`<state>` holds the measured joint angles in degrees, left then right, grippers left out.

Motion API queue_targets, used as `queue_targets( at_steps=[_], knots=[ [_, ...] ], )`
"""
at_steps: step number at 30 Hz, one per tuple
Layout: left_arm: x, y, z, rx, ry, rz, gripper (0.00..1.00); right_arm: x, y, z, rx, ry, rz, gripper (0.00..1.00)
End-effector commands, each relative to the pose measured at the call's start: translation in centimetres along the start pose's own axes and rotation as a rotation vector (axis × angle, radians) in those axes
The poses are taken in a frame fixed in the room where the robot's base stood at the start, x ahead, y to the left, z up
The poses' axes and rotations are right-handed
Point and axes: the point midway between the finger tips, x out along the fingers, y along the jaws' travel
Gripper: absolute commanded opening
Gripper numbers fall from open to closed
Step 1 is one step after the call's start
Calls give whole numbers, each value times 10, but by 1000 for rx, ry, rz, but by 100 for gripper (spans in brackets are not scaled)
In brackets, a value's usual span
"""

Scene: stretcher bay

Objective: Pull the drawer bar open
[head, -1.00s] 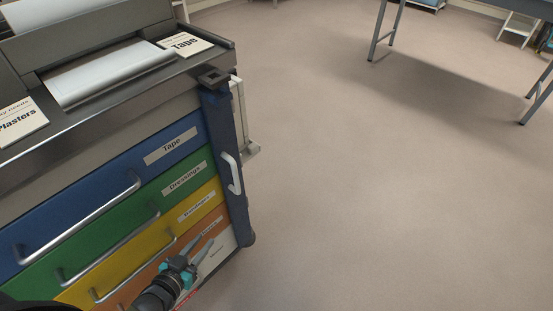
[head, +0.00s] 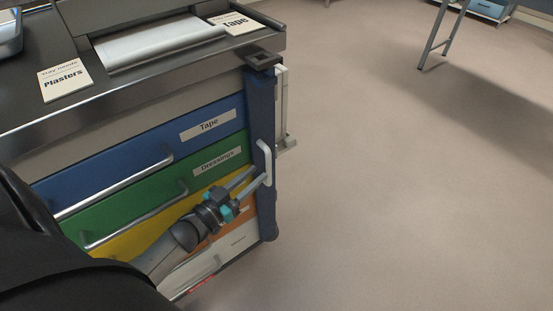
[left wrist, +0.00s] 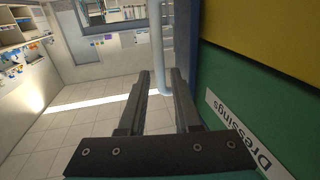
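The drawer bar (head: 262,110) is a dark blue upright bar at the right front corner of the drawer cart, with a white handle (head: 265,163) on it. The bar stands against the edge of the drawer fronts. My left gripper (head: 256,181) is open, its two fingers pointing at the lower part of the handle. In the left wrist view, the pale handle (left wrist: 159,50) shows between the two spread fingertips (left wrist: 162,78); there is a gap on each side, and I cannot tell how deep it sits. My right gripper is not in view.
Coloured drawers with metal pulls fill the cart front, including the blue Tape drawer (head: 150,148) and green Dressings drawer (head: 135,200). Cards lie on the cart top, including Plasters (head: 65,80). The floor (head: 400,190) right of the cart is clear. A table leg (head: 437,40) stands farther back.

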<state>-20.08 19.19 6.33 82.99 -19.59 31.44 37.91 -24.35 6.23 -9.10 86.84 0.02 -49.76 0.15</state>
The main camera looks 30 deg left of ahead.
Motion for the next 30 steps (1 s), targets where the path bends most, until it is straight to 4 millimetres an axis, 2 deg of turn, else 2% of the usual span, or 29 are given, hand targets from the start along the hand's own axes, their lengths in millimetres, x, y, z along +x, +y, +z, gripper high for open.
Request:
queue_targets(
  at_steps=[3, 15, 21, 30],
  knots=[
    [20, 0, 1, 1, 3, 0, 32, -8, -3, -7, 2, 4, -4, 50],
    [75, -1, 1, 1, 1, -1, 32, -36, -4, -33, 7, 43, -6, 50],
    [88, 0, 1, 0, -1, 0, 32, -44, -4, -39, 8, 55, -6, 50],
    [89, 0, 0, 0, -2, -1, 32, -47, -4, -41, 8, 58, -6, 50]
  ],
)
